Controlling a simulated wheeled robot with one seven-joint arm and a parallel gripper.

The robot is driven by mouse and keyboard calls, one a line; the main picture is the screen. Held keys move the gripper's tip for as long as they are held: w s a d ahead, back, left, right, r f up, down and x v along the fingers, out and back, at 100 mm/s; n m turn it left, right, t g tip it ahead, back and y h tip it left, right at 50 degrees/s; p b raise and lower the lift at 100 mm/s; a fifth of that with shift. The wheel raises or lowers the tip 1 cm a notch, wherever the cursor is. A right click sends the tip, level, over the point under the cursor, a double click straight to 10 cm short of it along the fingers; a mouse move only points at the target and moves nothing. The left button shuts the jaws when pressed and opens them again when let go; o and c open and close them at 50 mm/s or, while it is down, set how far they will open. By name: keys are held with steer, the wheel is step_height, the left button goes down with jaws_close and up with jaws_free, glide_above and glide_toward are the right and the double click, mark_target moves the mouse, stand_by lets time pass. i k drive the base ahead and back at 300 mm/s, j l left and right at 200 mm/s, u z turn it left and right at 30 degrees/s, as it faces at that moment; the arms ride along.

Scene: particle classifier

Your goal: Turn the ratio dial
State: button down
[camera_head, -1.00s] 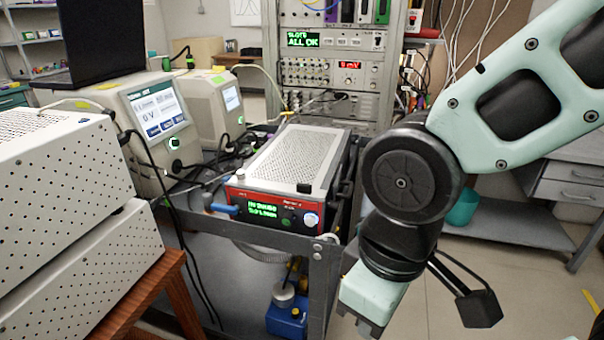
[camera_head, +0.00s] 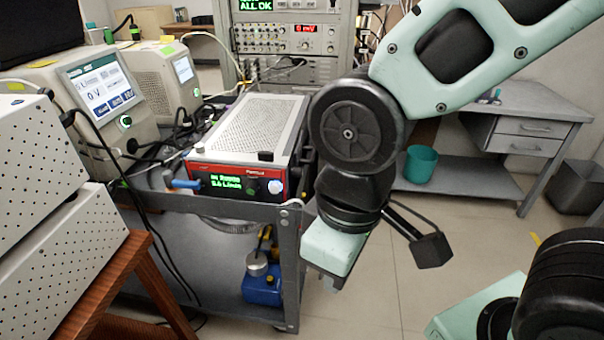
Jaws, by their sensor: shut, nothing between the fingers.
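A red-fronted instrument with a perforated light top (camera_head: 250,130) sits on the grey cart, with green text on its display. A pale round knob (camera_head: 275,187) is at the right end of its front, with a smaller dark knob to its left. I cannot read which is the ratio dial. Two pale instruments at left also have a round control below the screen, on the nearer (camera_head: 125,121) and the farther one. My gripper (camera_head: 331,283) hangs to the right of the cart, apart from the red instrument and lower than its front. It looks shut and empty; its fingertips are barely visible.
The grey cart (camera_head: 288,235) has a post at its front right corner and a blue canister (camera_head: 262,287) below. A perforated white box (camera_head: 60,200) on a wooden stand fills the left. A rack stands behind. Floor (camera_head: 400,290) is open to the right.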

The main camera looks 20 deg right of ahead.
mark_target(296, 172)
steer(key=i+l+z, duration=0.2)
steer(key=z, duration=0.25)
steer(key=i+l+z, duration=0.2)
steer(key=z, duration=0.2)
